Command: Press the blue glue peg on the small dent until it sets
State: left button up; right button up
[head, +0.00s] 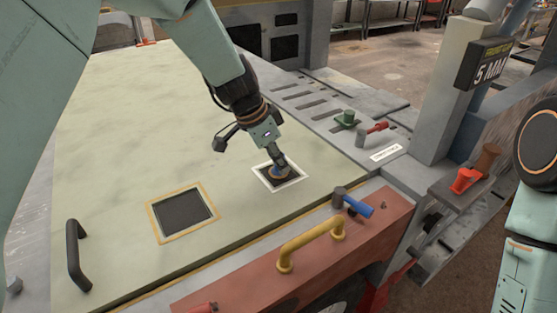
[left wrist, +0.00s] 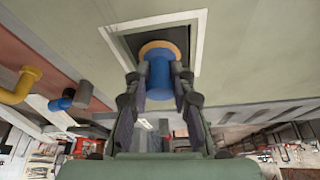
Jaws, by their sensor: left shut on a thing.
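The blue glue peg (left wrist: 160,82) is upright between the fingers of my left gripper (head: 279,160), which is shut on it. The peg's round tan foot (left wrist: 160,50) is over the dark square patch with the white border, the small dent (left wrist: 123,44). In the head view the peg (head: 283,173) shows only partly beside the fingers, inside the white border (head: 296,181). The foot looks to be at the surface, but I cannot tell how firmly it touches. My right gripper is out of view.
A larger dark square (head: 183,213) with a yellow border lies left on the pale green panel (head: 110,150).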

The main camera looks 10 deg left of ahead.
pick_arm(q)
jog(key=shift+f+b, duration=0.4)
dwell(0.7)
dwell(1.5)
jog(key=o, duration=1)
jog(key=shift+o, duration=0.2)
